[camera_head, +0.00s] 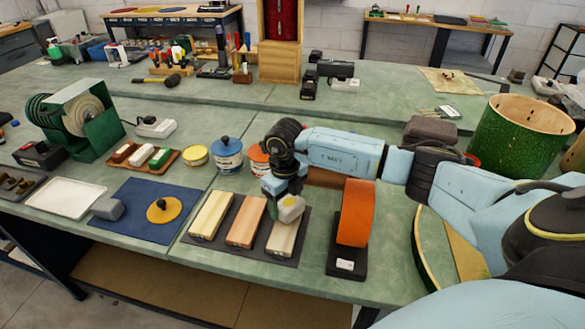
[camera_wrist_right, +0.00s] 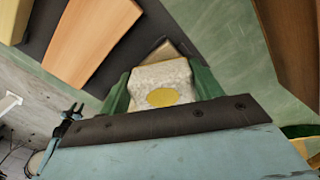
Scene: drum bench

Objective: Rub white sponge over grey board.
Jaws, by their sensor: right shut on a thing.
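The white sponge (camera_head: 290,209), marked with a yellow oval in the right wrist view (camera_wrist_right: 162,97), is between the jaws of my right gripper (camera_head: 284,195). The gripper is shut on it; its green fingers show on both sides of the sponge in the right wrist view. The sponge is over the right-hand board (camera_head: 282,239), the palest and greyest of three boards on a dark mat. The far part of this board is hidden by the gripper and sponge. I cannot tell if sponge and board touch. My left gripper is not in view.
A yellowish board (camera_head: 211,214) and an orange-brown board (camera_head: 246,221) lie to the left. An orange curved piece on a black stand (camera_head: 347,265) rises close on the right. A blue mat (camera_head: 150,195) and a tray of coloured blocks (camera_head: 145,157) are farther left.

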